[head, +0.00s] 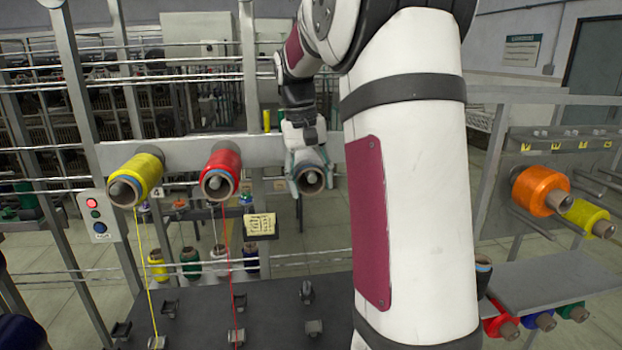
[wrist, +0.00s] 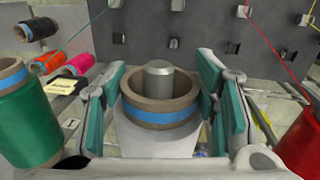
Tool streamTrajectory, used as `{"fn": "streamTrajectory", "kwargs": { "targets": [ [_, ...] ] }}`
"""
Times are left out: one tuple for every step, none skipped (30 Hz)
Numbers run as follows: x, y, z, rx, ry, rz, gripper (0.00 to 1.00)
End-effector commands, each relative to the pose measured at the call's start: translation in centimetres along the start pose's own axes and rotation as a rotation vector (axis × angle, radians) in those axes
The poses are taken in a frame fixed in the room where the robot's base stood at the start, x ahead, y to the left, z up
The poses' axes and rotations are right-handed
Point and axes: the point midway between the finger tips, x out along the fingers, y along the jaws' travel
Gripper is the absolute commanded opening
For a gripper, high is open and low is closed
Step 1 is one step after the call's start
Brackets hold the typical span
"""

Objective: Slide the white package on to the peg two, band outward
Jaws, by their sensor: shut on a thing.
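The white package (head: 305,157) is in my gripper (head: 309,165), its open tube end facing the head camera. In the wrist view the white package (wrist: 158,143) has a brown tube end with a blue band just behind the rim, on the outward side. The grey rounded tip of a peg (wrist: 158,76) shows inside the tube, so the package is around the peg. The teal finger pads (wrist: 160,105) are at both sides of the package. How far along the peg it sits is hidden.
A red package (head: 222,168) and a yellow package (head: 142,175) hang on pegs to the left. A green package (wrist: 30,120) is on the other side in the wrist view. A side rack at right holds an orange package (head: 540,190). A dark panel (head: 270,315) stands below.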

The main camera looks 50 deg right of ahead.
Motion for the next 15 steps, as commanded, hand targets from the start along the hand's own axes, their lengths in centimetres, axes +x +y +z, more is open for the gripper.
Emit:
{"fn": "streamTrajectory", "kwargs": {
  "targets": [
    [0.0,0.0,-0.01,0.0,0.001,0.0,0.0],
    [0.01,0.0,-0.02,0.0,0.001,0.0,0.0],
    [0.01,0.0,-0.02,0.0,0.001,0.0,0.0],
    [0.01,0.0,-0.02,0.0,0.001,0.0,0.0],
    [0.01,0.0,-0.02,0.0,0.001,0.0,0.0],
    [0.01,0.0,-0.02,0.0,0.001,0.0,0.0],
    [0.01,0.0,-0.02,0.0,0.001,0.0,0.0],
    [0.01,-0.01,-0.02,0.0,0.001,0.0,0.0],
    [0.01,-0.01,-0.02,0.0,0.001,0.0,0.0],
    [0.01,-0.01,-0.02,0.0,0.001,0.0,0.0],
    [0.01,-0.01,-0.02,0.0,0.001,0.0,0.0],
    [0.01,0.0,-0.02,0.0,0.001,0.0,0.0],
    [0.01,0.0,-0.02,0.0,0.001,0.0,0.57],
    [0.01,-0.01,-0.02,0.0,0.001,0.0,0.64],
    [0.01,-0.01,-0.02,0.0,0.001,0.0,0.73]
  ]
}}
